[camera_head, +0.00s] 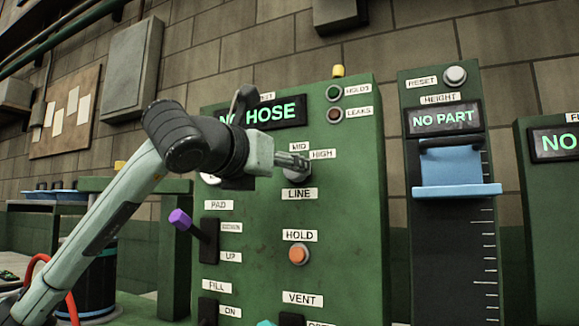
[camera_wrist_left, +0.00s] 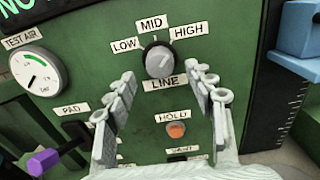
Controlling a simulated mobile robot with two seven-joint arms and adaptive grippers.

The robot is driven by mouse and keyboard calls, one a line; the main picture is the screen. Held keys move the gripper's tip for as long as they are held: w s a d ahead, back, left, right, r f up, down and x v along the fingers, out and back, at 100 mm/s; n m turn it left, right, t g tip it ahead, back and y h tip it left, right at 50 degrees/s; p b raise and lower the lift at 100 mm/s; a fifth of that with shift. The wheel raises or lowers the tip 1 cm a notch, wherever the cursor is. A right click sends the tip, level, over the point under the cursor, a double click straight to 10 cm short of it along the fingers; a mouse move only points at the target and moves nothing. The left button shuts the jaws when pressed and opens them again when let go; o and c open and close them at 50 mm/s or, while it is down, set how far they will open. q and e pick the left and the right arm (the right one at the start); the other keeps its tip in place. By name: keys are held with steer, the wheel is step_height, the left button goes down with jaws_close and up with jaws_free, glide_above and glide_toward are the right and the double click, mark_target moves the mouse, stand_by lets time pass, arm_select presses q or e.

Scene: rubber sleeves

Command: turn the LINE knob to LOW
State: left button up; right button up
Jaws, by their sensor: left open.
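The LINE knob (camera_wrist_left: 159,60) is round and grey with a dark rim, on the green panel. LOW (camera_wrist_left: 125,44) is at its upper left, MID (camera_wrist_left: 152,23) above and HIGH (camera_wrist_left: 188,30) at its upper right. Its ridge seems to lean toward HIGH, but I cannot tell its exact setting. My left gripper (camera_wrist_left: 162,80) is open, with one fingertip to each side below the knob and nothing between them. In the head view the left gripper (camera_head: 279,159) partly hides the knob (camera_head: 297,174) and the LOW label. My right gripper is out of view.
Below the knob is an orange HOLD button (camera_head: 298,254). A lever with a purple grip (camera_head: 180,219) sticks out at the lower left. A TEST AIR gauge (camera_wrist_left: 37,73) is left of the knob. A blue shelf (camera_head: 455,180) stands on the HEIGHT column to the right.

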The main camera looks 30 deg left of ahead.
arm_select(q)
steer(key=shift+w+a, duration=0.1)
steer(key=shift+w, duration=1.15)
steer(key=c, duration=1.2)
